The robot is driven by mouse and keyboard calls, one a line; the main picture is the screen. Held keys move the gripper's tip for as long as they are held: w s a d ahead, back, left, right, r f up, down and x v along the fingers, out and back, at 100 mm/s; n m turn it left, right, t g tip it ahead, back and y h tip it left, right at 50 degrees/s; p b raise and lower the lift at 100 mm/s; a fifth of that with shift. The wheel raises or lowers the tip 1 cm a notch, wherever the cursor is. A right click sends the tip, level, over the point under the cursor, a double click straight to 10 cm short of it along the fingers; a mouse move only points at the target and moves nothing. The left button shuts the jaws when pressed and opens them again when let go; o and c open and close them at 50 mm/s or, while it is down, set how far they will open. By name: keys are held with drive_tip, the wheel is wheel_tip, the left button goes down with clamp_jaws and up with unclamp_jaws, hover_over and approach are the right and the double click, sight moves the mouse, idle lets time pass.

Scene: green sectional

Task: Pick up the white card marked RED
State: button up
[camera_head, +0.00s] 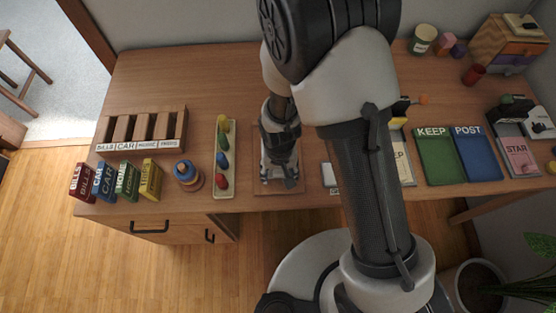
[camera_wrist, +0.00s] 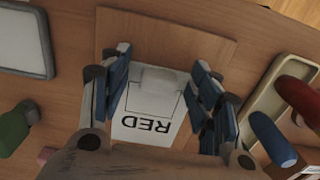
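The white card marked RED (camera_wrist: 146,125) lies on a flat brown wooden board (camera_wrist: 190,42) in the wrist view. Its lettering appears upside down, and a pale raised piece (camera_wrist: 163,78) shows at its upper part. My gripper (camera_wrist: 163,72) is open, with one blue-padded finger to each side of the card. The fingers hide parts of the card's side edges, and I cannot tell whether they touch it. In the head view my gripper (camera_head: 279,177) points down over the same board (camera_head: 292,188), and hides most of the card.
A tray of coloured pegs (camera_head: 224,182) stands just left of the board. A wooden rack (camera_head: 143,131), small books (camera_head: 128,181) and a blue-topped stacker (camera_head: 187,174) are further left. KEEP (camera_head: 440,157) and POST (camera_head: 477,155) trays are right. The desk's back left is clear.

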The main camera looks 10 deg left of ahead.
drive_tip(key=c, duration=0.8)
drive_tip(key=shift+r, duration=0.15)
